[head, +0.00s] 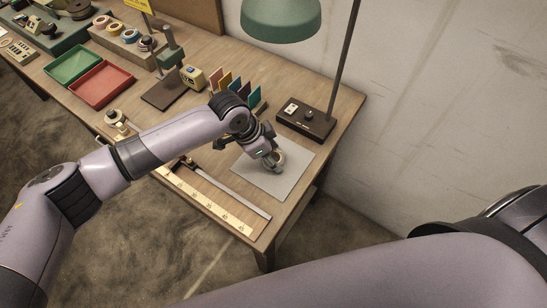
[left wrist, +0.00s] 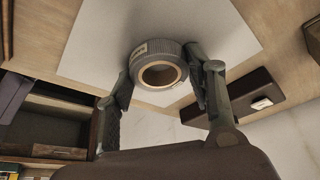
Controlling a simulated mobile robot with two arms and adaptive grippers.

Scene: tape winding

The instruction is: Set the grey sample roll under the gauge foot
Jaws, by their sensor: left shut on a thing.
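The grey sample roll (left wrist: 158,64), a dark grey ring with a tan core and a pale label, is between the two fingers of my left gripper (left wrist: 160,84) in the left wrist view. In the head view my left gripper (head: 275,163) is shut on the roll at the white sheet near the table's right end. I cannot tell whether the roll touches the sheet. The gauge (head: 170,50), a green-grey upright on a dark base (head: 164,93), stands farther back and left. Its foot is too small to make out. My right gripper is out of view.
The white sheet (head: 290,182) has bare room around the roll. A lamp with a dark base (head: 305,118) stands behind it. Upright coloured cards (head: 240,88) stand between gauge and lamp. A ruler (head: 210,203) lies along the front edge. Green (head: 73,65) and red (head: 101,84) trays sit left.

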